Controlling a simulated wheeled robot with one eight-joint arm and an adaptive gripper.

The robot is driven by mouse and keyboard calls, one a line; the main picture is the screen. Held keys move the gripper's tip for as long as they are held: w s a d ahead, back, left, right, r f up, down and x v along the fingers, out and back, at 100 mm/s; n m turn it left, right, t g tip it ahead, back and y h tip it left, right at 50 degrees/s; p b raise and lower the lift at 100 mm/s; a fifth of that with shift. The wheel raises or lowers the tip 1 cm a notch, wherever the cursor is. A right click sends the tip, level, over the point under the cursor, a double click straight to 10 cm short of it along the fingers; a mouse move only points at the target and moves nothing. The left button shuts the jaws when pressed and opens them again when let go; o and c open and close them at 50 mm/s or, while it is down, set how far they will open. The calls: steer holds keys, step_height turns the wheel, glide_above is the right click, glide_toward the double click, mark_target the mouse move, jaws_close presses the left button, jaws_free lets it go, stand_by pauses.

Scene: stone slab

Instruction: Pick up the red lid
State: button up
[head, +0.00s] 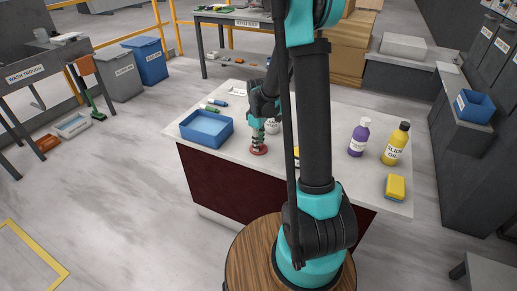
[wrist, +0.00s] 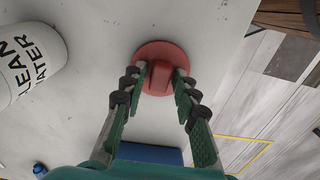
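The red lid (head: 258,151) lies flat near the front edge of the pale stone slab (head: 335,172). In the wrist view the lid (wrist: 152,48) is a round disc with a raised block-like grip in its middle. My gripper (head: 258,143) points down over the lid. In the wrist view my gripper (wrist: 160,76) has its green-padded fingers apart, one on each side of the raised grip. The left fingertip looks very close to the grip; I cannot tell whether it touches. A small gap shows on the right. The fingertips hide parts of the lid.
A white bottle (wrist: 28,62) marked as clean water stands left of the lid in the wrist view. A blue tray (head: 206,128) sits left of the lid in the head view. A purple bottle (head: 358,140), yellow bottle (head: 396,147) and yellow sponge (head: 395,187) stand at right.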

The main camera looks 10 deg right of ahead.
jaws_close()
